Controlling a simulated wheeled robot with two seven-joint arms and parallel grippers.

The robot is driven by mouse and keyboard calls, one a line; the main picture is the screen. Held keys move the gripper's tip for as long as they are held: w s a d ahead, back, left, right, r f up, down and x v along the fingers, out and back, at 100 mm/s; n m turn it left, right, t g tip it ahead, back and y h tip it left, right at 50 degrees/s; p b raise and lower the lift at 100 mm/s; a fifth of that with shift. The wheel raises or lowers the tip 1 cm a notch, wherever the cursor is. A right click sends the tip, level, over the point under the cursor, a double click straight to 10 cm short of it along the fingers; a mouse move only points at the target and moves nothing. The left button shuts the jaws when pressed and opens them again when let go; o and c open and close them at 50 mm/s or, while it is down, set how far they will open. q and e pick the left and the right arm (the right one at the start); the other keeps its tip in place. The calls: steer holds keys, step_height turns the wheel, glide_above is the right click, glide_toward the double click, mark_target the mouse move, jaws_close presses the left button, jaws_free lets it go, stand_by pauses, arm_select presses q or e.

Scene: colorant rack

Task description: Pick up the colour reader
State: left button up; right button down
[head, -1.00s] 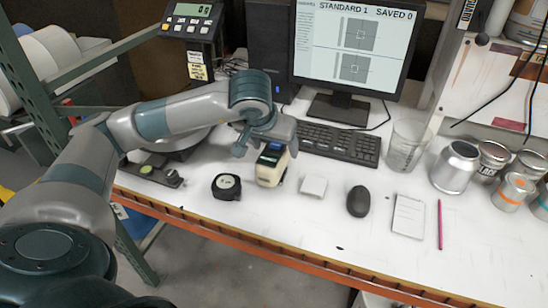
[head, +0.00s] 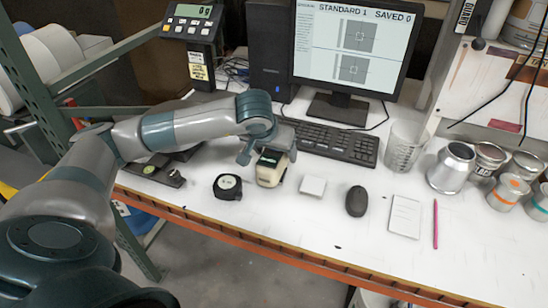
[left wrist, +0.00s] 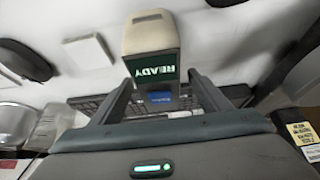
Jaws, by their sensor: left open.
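The colour reader (head: 270,176) is a cream, rounded device with a dark screen, standing on the white bench. In the left wrist view the colour reader (left wrist: 150,34) shows its cream end and a green screen reading READY. My left gripper (head: 267,156) is open at the reader's screen end, with one finger on each side. In the left wrist view the left gripper's fingers (left wrist: 160,82) flank the screen end, with a gap visible at least on the right. The reader's lower part is partly hidden by the hand. My right gripper is not in view.
A black round tape measure (head: 228,187) is left of the reader and a white square block (head: 313,186) right of it. The keyboard (head: 338,142) lies behind, close to the hand. A black mouse (head: 357,201) is further right. The bench front is clear.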

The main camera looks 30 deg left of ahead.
arm_select(q)
steer(key=shift+x, duration=1.05)
steer(key=shift+r, duration=0.1)
jaws_close()
steer(key=shift+r, duration=0.1)
